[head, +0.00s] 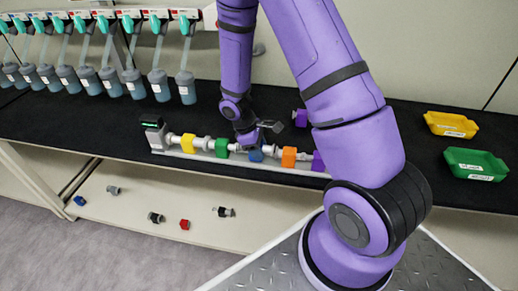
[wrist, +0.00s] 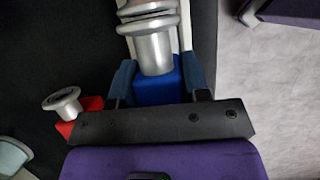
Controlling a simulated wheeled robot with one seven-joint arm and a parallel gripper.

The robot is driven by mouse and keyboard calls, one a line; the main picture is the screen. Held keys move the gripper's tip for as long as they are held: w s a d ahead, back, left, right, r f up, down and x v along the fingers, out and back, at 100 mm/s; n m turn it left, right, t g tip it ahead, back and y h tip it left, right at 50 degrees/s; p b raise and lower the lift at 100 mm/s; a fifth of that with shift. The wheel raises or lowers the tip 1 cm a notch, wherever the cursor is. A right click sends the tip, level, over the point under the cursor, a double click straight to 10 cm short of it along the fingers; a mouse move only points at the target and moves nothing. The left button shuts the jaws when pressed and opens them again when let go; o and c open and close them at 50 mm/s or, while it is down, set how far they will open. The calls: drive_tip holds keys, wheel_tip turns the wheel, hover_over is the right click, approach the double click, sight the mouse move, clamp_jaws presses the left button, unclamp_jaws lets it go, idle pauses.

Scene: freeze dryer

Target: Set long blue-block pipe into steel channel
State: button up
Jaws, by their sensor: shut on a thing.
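The long blue-block pipe (head: 255,154) is in line with the other pipes along the steel channel (head: 205,160). My gripper (head: 250,144) is over its blue block and shut on it. In the wrist view the fingers of my gripper (wrist: 160,85) stand on both sides of the blue block (wrist: 157,93), with the pipe's steel flanged end pointing up the picture. The pipe looks level and in or just above the channel; I cannot tell whether it touches the channel floor. My gripper and wrist hide part of the block.
Yellow (head: 188,143), green (head: 221,147) and orange (head: 289,157) block pipes line the channel. A red-block piece (wrist: 82,122) lies beside my gripper. A purple piece (head: 300,118) lies behind. Yellow (head: 451,124) and green (head: 475,163) trays stand right. Loose pieces lie on the lower shelf (head: 130,222).

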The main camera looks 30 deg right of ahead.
drive_tip(key=shift+f, duration=0.45)
idle(0.3)
drive_tip(key=o, duration=1.2)
drive_tip(key=v, duration=1)
drive_tip(key=shift+w+a+r, duration=0.1)
drive_tip(key=shift+w+r, duration=0.05)
drive_tip(key=shift+r, duration=0.25)
drive_tip(key=shift+r, duration=0.1)
